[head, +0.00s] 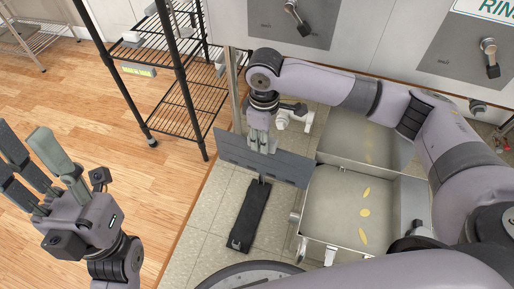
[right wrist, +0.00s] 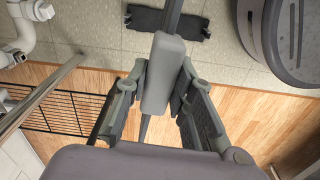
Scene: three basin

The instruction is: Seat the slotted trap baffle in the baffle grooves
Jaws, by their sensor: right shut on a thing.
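The slotted trap baffle is a flat dark grey plate (head: 288,170) in the head view. My right gripper (head: 262,148) is shut on its upper edge and holds it upright above the floor, just left of the open steel trap (head: 395,189). My left gripper (head: 42,165) is open and empty over the wooden floor at the left.
Yellow scraps (head: 364,213) lie in the trap's near compartment. A dark flat piece (head: 250,216) lies on the tiles left of the trap. White pipework (head: 283,121) and a black wire shelf (head: 187,100) stand behind.

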